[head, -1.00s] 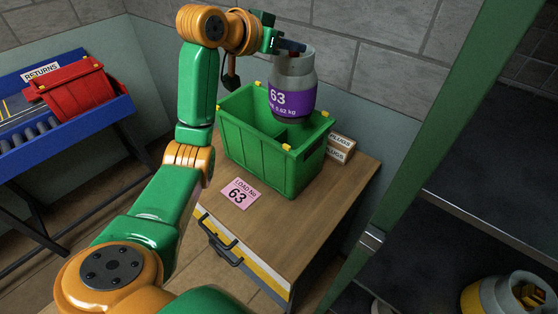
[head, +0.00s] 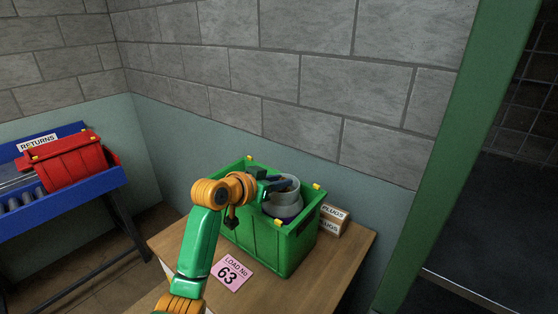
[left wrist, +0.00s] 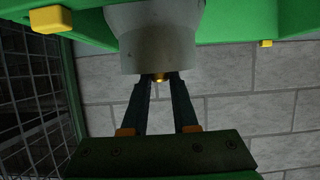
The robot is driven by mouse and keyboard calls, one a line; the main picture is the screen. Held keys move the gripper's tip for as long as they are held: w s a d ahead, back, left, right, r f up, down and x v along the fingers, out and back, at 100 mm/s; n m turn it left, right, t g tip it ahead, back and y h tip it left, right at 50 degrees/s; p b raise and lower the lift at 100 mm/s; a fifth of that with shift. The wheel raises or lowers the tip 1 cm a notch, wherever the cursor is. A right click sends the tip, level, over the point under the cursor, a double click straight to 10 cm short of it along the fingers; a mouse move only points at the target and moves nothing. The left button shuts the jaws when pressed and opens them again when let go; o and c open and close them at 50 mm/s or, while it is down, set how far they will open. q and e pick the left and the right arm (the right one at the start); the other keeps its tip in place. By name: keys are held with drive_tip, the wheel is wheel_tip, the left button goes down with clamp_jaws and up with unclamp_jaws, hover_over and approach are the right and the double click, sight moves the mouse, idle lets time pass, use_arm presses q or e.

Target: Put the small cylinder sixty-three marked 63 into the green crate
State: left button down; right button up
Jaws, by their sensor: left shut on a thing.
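The small cylinder 63 (head: 284,207) is grey with a purple band. It is upright and partly sunk inside the green crate (head: 257,241), its lower part hidden by the crate wall. My left gripper (head: 277,186) is shut on the cylinder's top collar from the left, at about rim height. In the left wrist view the gripper fingers (left wrist: 160,80) are at the grey collar (left wrist: 158,52), with a small brass piece between them. Whether the cylinder touches the crate floor cannot be seen. My right gripper is not in view.
The crate stands on a wooden-topped bench (head: 338,266) with a pink "LOAD No 63" card (head: 230,273) in front. A small plugs box (head: 334,218) stands right of the crate. A red crate (head: 68,164) sits on the blue returns conveyor (head: 98,182) at left. A green post (head: 430,160) rises at right.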

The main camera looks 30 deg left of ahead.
sight(273, 199)
use_arm(q)
wheel_tip(273, 199, down, 5)
drive_tip(key=shift+r, duration=0.1)
drive_tip(key=shift+f, duration=0.75)
drive_tip(key=c, duration=0.8)
unclamp_jaws()
drive_tip(key=shift+o, duration=0.6)
drive_tip(key=shift+s+d+r, duration=0.1)
drive_tip(key=shift+s+d, duration=0.05)
drive_tip(key=shift+s, duration=0.05)
drive_tip(key=shift+w+r, duration=0.1)
drive_tip(key=shift+r, duration=0.45)
drive_tip(key=b+v, duration=0.1)
drive_tip(key=v, duration=1.1)
